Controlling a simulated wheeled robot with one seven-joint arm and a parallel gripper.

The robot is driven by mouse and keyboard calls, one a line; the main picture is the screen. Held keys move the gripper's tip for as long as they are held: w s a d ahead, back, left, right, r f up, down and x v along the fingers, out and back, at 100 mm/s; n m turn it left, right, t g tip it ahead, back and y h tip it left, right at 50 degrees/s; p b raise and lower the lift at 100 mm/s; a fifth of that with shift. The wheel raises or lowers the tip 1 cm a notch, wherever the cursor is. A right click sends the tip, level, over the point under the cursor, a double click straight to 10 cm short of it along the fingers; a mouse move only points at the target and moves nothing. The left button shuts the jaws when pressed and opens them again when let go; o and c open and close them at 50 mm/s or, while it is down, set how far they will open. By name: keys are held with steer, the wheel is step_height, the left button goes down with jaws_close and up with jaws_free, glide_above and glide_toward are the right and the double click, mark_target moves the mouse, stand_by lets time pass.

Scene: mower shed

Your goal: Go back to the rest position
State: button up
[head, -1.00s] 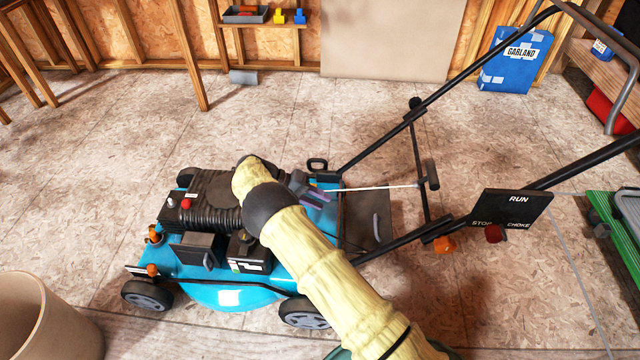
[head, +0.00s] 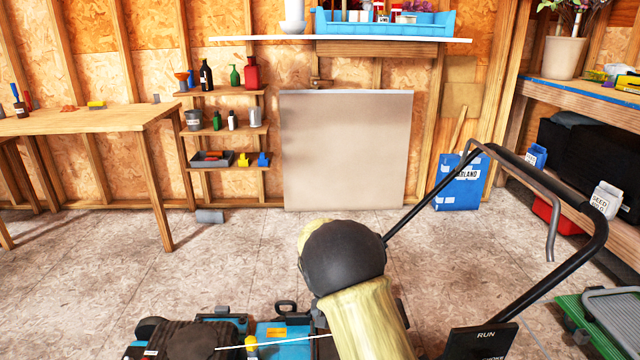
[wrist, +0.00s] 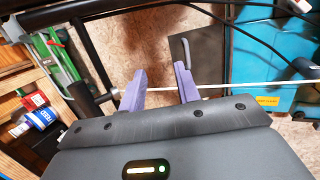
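My gripper (wrist: 160,88) shows in the wrist view with its two purple fingers apart. The gap between them is empty apart from floor and a thin white cord (wrist: 225,87) that crosses behind the fingers. In the head view my gripper is hidden behind my cream arm, which reaches up from the bottom edge. The blue mower (head: 180,343) lies at the bottom of the head view, mostly cut off. It also shows at the right of the wrist view (wrist: 290,45). The cord shows low in the head view (head: 280,342).
The mower's black handle (head: 560,288) rises at the right, close to my arm. A beige board (head: 345,150) leans on the back wall beside small shelves (head: 225,130). A wooden table (head: 90,122) stands left. A blue box (head: 460,182) stands right. Floor between mower and wall is mostly clear.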

steer(key=s+d+r+t+y+p, duration=0.2)
steer(key=s+d+r, duration=0.3)
steer(key=s, duration=0.4)
steer(key=s+d+r+t+y+p, duration=0.1)
steer(key=s+d+r+t+y, duration=0.15)
steer(key=s+r, duration=0.55)
steer(key=w+r+p+v, duration=0.1)
steer(key=w+p+v, duration=0.2)
steer(key=p+v, duration=1.5)
steer(key=w+d+r+p+v, duration=0.1)
steer(key=w+p+v, duration=0.3)
steer(key=p+v, duration=1.4)
steer(key=shift+d+p, duration=0.15)
steer(key=shift+p, duration=0.9)
steer(key=shift+w+f, duration=0.1)
